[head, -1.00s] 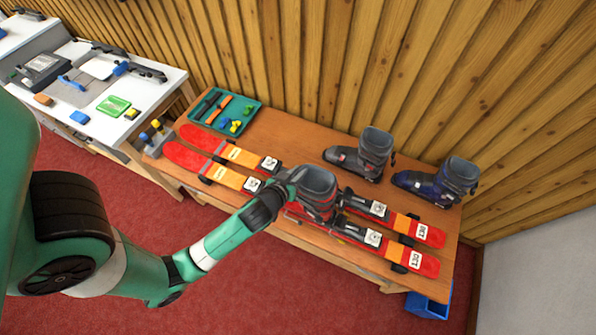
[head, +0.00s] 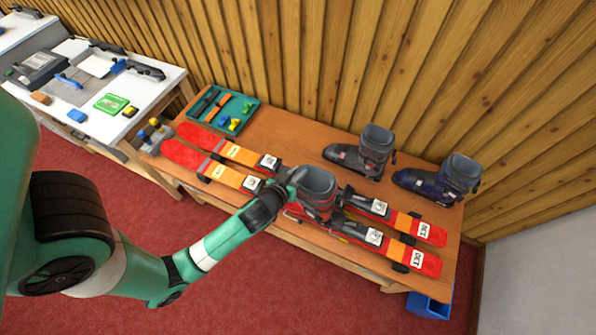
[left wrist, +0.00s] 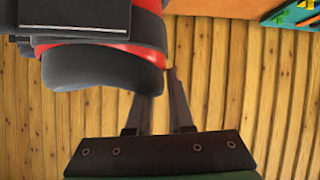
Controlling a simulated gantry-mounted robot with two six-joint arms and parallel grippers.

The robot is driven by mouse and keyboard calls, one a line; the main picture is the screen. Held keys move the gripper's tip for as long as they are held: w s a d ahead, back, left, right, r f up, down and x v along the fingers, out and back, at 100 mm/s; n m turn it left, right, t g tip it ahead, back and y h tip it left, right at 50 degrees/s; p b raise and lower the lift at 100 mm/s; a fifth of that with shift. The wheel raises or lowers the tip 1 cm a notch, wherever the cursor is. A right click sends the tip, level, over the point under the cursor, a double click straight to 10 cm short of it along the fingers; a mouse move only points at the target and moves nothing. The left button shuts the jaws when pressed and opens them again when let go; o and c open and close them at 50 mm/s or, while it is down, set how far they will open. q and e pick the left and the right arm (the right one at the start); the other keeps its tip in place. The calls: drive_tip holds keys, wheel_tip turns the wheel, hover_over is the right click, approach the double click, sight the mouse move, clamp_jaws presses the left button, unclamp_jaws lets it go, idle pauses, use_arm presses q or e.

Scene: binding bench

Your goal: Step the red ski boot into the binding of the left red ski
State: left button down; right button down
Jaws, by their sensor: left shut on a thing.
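Two red and orange skis lie side by side on a wooden bench, a far ski (head: 424,231) and a near ski (head: 420,262). White-labelled toe pieces (head: 251,183) and heel pieces (head: 373,236) stand on them. My left gripper (head: 294,182) is shut on the dark grey and red ski boot (head: 319,190) by its upper part. The boot is upright between the toe and heel pieces, over the near ski. Its sole and any contact are hidden. The left wrist view shows the boot (left wrist: 105,75) beside the gripper's fingers (left wrist: 160,105). My right gripper is not in view.
A grey boot (head: 371,150) and a blue boot (head: 442,180) stand at the back of the bench (head: 310,142). A teal tray (head: 246,101) with small parts lies at the back left. A white table (head: 95,127) with tools stands left, and a blue bin (head: 428,306) below right.

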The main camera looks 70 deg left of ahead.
use_arm(q)
drive_tip(key=shift+r, duration=0.15)
drive_tip(key=c, duration=0.8)
unclamp_jaws()
drive_tip(key=shift+c, duration=0.2)
drive_tip(key=o, duration=0.3)
drive_tip(key=shift+f, duration=0.2)
drive_tip(key=o, duration=0.3)
drive_tip(key=shift+r, duration=0.1)
drive_tip(key=shift+r, duration=0.1)
wheel_tip(320, 180, up, 10)
drive_tip(key=p, duration=0.9)
